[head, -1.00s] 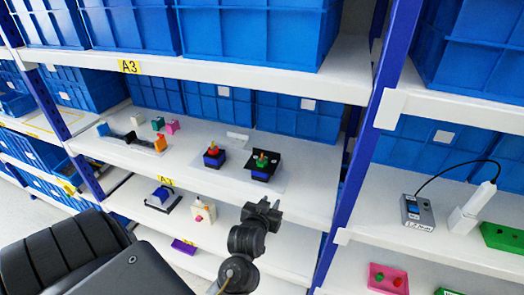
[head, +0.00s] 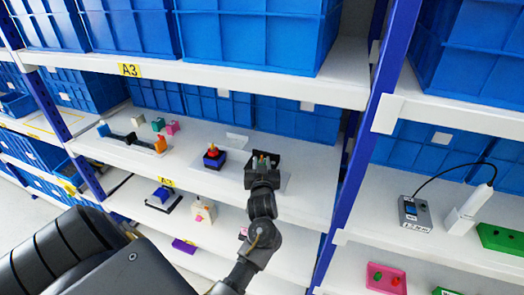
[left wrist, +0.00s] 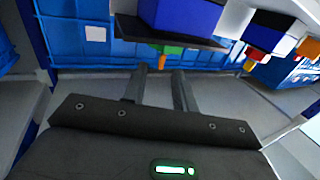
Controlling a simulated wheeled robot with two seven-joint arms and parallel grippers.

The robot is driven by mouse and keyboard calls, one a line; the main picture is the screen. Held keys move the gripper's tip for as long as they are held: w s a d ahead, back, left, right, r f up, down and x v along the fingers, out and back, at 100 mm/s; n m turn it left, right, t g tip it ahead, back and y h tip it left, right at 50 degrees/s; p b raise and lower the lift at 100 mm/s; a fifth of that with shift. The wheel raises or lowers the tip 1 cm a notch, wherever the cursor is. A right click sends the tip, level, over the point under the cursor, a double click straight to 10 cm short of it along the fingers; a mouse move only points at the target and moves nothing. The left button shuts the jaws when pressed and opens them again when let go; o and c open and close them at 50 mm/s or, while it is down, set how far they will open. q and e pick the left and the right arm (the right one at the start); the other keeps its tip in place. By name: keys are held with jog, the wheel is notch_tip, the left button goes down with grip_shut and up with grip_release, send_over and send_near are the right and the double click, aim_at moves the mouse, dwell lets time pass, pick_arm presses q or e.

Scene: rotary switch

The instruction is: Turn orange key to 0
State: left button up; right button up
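The orange key (left wrist: 164,49) sits on a green round base (left wrist: 172,48) under a dark plate with a blue box (left wrist: 184,16), as the left wrist view shows it. In the head view the switch box on its black plate (head: 257,154) stands on the middle shelf, mostly covered by my left gripper. My left gripper (head: 261,162) is open and empty in front of the switch. In the left wrist view its fingertips (left wrist: 160,71) are on either side of the key's line, apart from the key. My right gripper is not in view.
A blue switch box with a red knob (head: 213,155) stands left of my gripper. Several small coloured parts (head: 158,125) lie farther left. Blue bins (head: 213,105) close off the shelf's back. A blue upright post (head: 355,165) stands to the right, and a shelf (head: 230,70) hangs above.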

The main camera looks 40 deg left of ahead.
aim_at(262, 152)
pick_arm(q)
jog(key=p+x, duration=0.1)
jog(key=x, duration=0.5)
jog(key=shift+s, duration=0.1)
jog(key=shift+c, duration=0.2)
jog(key=shift+d, duration=0.1)
grip_shut()
